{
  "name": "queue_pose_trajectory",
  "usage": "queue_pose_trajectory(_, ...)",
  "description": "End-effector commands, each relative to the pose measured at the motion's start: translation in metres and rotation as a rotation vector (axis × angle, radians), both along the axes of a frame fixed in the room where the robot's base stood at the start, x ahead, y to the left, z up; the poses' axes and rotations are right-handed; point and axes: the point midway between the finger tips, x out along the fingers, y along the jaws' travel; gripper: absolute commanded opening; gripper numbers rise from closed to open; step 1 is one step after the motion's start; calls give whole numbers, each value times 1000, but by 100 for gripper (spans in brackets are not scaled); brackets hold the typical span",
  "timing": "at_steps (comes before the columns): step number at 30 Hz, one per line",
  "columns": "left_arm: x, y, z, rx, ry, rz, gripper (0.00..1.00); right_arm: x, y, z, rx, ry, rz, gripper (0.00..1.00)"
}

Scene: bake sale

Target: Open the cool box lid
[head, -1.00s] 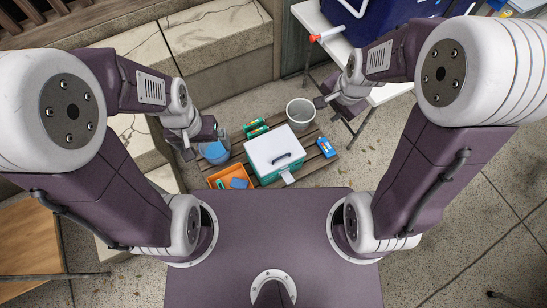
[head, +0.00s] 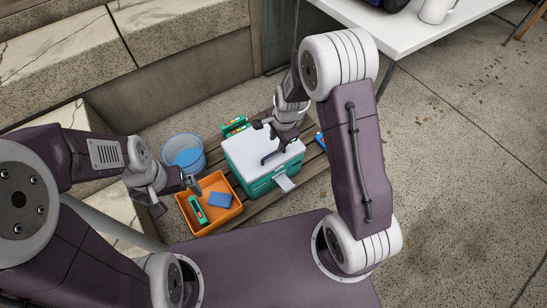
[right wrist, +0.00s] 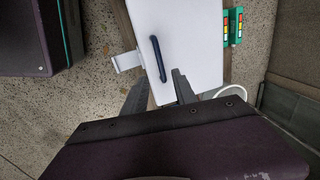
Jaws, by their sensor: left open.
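The cool box (head: 252,182) has a green body and a white lid (head: 243,147) that lies shut. A dark handle (head: 272,158) is on the lid; it also shows in the right wrist view (right wrist: 158,58). A white latch tab (head: 285,183) hangs at the box's side. My right gripper (head: 270,131) is over the lid, close to the handle. In the right wrist view its two fingers (right wrist: 158,88) are spread, with the handle just beyond the tips and nothing held. My left gripper (head: 177,196) is open and empty, beside the orange tray.
The orange tray (head: 226,216) holds a green item and a blue block. A blue bucket (head: 184,152) stands behind it. Green packs (head: 235,126) lie behind the cool box, and a blue pack (head: 320,142) is at its right. A white table (head: 400,30) stands at the back right.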

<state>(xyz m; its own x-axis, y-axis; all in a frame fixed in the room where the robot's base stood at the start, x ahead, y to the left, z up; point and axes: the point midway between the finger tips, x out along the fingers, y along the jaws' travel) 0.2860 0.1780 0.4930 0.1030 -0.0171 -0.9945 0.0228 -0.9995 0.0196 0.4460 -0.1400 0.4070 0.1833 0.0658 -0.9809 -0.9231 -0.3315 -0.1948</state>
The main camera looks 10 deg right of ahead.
Motion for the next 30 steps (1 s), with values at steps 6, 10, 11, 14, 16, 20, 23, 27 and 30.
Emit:
queue_pose_trajectory(6,0,0,-10,0,-1,0,100,2,1,-12,0,0,1,33)
queue_pose_trajectory(10,0,0,-29,0,0,0,100,5,2,-37,-1,1,1,33)
queue_pose_trajectory(11,0,0,-35,0,0,0,100,7,3,-44,-1,1,1,33)
queue_pose_trajectory(14,0,0,-53,0,0,0,100,11,4,-67,-1,1,1,33)
queue_pose_trajectory(16,0,0,-63,0,0,0,100,13,5,-80,0,0,1,33)
queue_pose_trajectory(20,0,0,-70,0,0,0,100,16,6,-89,0,0,1,33)
queue_pose_trajectory(23,0,0,-67,0,0,0,100,17,6,-87,0,0,1,33)
queue_pose_trajectory(27,0,0,-67,0,0,0,100,17,6,-86,0,0,1,25)
queue_pose_trajectory(30,0,0,-67,0,0,0,100,17,6,-86,0,0,1,0)
